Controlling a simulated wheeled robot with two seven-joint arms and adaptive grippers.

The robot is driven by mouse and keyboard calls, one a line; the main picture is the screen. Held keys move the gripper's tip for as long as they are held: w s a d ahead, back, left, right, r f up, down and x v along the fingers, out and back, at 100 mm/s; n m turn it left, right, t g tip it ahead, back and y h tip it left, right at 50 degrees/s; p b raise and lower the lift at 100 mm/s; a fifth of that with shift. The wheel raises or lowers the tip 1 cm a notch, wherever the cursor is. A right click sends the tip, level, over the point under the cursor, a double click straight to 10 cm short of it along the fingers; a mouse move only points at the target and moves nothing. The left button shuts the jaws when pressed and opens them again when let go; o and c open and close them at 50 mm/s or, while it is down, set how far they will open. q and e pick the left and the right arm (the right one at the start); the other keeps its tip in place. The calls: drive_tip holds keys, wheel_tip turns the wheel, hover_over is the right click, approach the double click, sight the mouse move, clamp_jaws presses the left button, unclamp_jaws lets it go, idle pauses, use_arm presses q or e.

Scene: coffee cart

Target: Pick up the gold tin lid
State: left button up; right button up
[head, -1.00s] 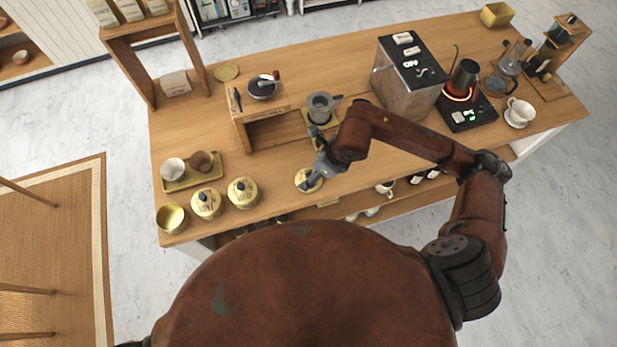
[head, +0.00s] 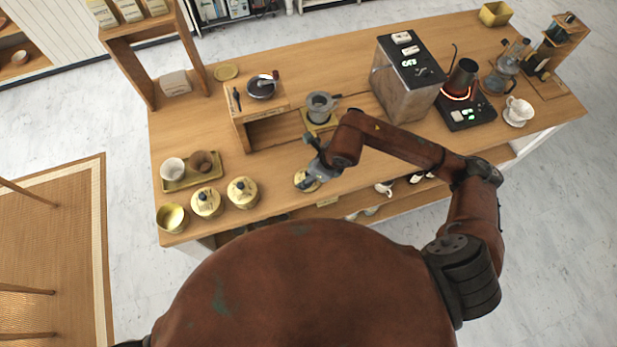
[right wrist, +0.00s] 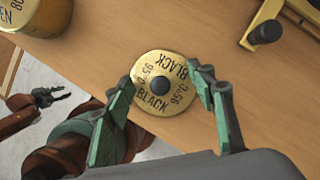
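The gold tin lid (right wrist: 146,64) lies flat on the wooden counter, with a round dark knob in its middle and the word BLACK on its face. In the head view the lid (head: 301,181) is at the counter's front edge, partly covered by my right gripper (head: 313,172). In the right wrist view my right gripper (right wrist: 161,80) is open, its green fingers on either side of the lid's knob. Contact cannot be told. My left gripper (right wrist: 56,97) shows at the left of that view with its fingers apart and empty, away from the lid.
Two lidded gold tins (head: 206,204) (head: 242,193) and an open gold tin (head: 172,219) stand left of the lid. A tray (head: 190,183) with two cups lies behind them. A gold stand (head: 333,123) with a grey pot is behind my right gripper.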

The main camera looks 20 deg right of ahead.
drive_tip(key=shift+f, duration=0.1)
drive_tip(key=c, duration=0.6)
drive_tip(key=shift+s, duration=0.1)
drive_tip(key=shift+f, duration=0.1)
